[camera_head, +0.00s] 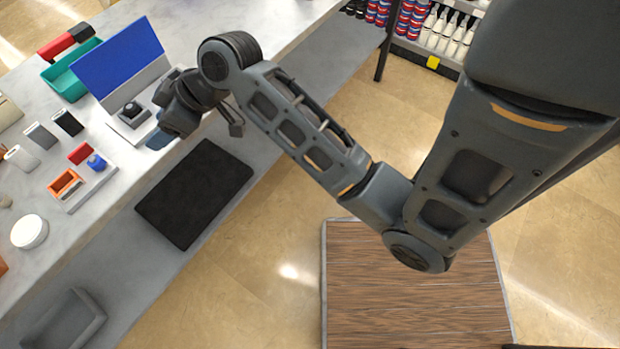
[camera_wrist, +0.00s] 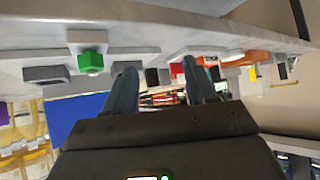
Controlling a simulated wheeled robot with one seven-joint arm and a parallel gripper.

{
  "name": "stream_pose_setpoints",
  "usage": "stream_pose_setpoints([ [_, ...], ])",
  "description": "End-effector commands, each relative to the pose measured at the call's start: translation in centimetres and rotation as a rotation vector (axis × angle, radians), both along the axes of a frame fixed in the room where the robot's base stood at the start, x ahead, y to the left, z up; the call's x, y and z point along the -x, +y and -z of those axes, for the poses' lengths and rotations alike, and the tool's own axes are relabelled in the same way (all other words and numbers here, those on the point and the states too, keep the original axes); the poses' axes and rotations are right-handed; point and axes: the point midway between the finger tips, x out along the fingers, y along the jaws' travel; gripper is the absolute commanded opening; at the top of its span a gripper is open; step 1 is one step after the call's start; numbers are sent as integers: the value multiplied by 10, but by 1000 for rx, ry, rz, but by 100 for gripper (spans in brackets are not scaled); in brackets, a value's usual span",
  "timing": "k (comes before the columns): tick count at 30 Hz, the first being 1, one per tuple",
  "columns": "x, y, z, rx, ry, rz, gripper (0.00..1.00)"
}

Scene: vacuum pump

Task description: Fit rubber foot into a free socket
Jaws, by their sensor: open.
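My gripper (camera_head: 168,130) is over the counter at the right of the blue panel. In the wrist view my gripper (camera_wrist: 158,80) has its two fingers apart, with nothing held between them. I cannot pick out the rubber foot or a free socket with certainty in either view. A small dark round part (camera_head: 131,108) sits on a pale plate (camera_head: 120,127) just left of my gripper. A green block (camera_wrist: 90,62) on a grey piece shows left of the fingers in the wrist view. My gripper and wrist hide part of the counter behind them.
A blue panel (camera_head: 118,55) stands behind the pale plate, beside a green bin (camera_head: 66,78). A black mat (camera_head: 195,195) lies near the counter's front edge. Small blocks, an orange tray (camera_head: 65,184) and a white round container (camera_head: 29,232) stand at left. The counter's far end (camera_head: 225,22) is clear.

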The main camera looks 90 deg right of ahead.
Motion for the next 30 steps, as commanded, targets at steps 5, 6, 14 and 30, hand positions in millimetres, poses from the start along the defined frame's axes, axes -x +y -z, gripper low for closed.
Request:
stream_pose_setpoints([
  [5,42,49,33,3,-35,87,56],
  [6,53,57,37,8,-48,103,56],
  [14,131,105,36,47,-152,159,56],
  [30,262,158,-56,47,-419,34,56],
])
